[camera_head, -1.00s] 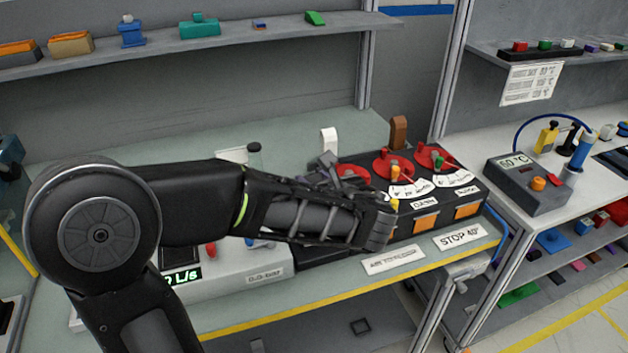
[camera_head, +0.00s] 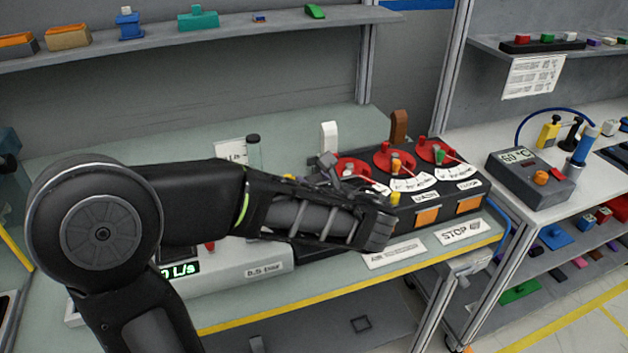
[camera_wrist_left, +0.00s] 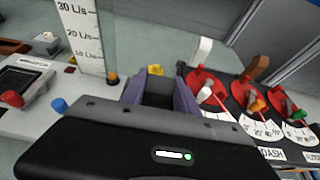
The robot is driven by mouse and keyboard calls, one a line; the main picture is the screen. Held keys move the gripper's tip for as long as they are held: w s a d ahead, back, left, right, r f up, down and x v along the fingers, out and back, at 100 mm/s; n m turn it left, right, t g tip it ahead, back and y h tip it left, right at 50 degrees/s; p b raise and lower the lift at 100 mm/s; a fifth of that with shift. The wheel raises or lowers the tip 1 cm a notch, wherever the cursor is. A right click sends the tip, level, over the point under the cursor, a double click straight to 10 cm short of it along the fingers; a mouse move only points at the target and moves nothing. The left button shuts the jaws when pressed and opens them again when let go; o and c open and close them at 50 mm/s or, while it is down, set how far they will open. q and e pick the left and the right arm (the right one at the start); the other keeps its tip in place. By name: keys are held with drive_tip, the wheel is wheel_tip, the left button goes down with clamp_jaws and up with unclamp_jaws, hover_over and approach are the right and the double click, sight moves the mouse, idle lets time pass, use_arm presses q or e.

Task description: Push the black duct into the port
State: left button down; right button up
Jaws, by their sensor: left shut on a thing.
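My left gripper (camera_wrist_left: 160,100) shows in the left wrist view with purple fingers on both sides of a dark block, the black duct (camera_wrist_left: 157,88), and is shut on it. In the head view my left forearm and wrist hide most of the gripper and the duct. The hand is at the left end of the black dashboard module (camera_head: 459,206), which carries red round dials (camera_head: 394,160) with levers. A small yellow piece (camera_wrist_left: 155,69) is just beyond the duct in the wrist view. I cannot make out the port. My right gripper is not in view.
A grey flow unit (camera_head: 225,277) with a green display is under my forearm. A clear scale tube (camera_wrist_left: 80,35) stands beyond it. White (camera_head: 329,138) and brown (camera_head: 399,126) upright tabs stand behind the dials. A temperature box (camera_head: 525,185) is on the right bench.

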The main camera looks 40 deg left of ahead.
use_arm(q)
drive_tip(key=shift+f+b, duration=0.55)
drive_tip(key=shift+f, duration=0.15)
drive_tip(key=c, duration=0.9)
unclamp_jaws()
drive_tip(key=shift+o, duration=0.2)
drive_tip(key=v, duration=0.8)
